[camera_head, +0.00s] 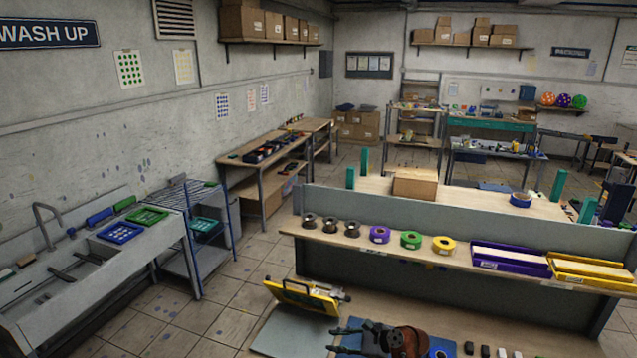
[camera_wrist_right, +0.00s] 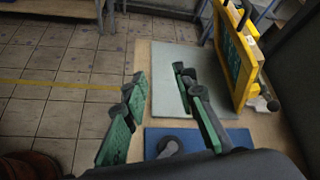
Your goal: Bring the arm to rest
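My right gripper (camera_head: 340,341) shows at the bottom of the head view, low over the bench, with my reddish-brown wrist to its right. In the right wrist view its two green-padded fingers stand apart (camera_wrist_right: 158,80), with nothing between them. Below them are a grey board (camera_wrist_right: 172,62) and a blue mat (camera_wrist_right: 237,138) with a dark round piece (camera_wrist_right: 168,147) on it. A yellow-framed screen (camera_head: 303,297) stands tilted just beyond the gripper; it also shows at the right of the wrist view (camera_wrist_right: 237,58). My left gripper is not in view.
A shelf (camera_head: 335,240) above the bench carries dark spools, coloured tape rolls (camera_head: 411,240), a purple tray (camera_head: 508,267) and a yellow tray. Small dark and white blocks (camera_head: 484,351) lie right of my wrist. Tiled floor (camera_head: 215,310) is free to the left.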

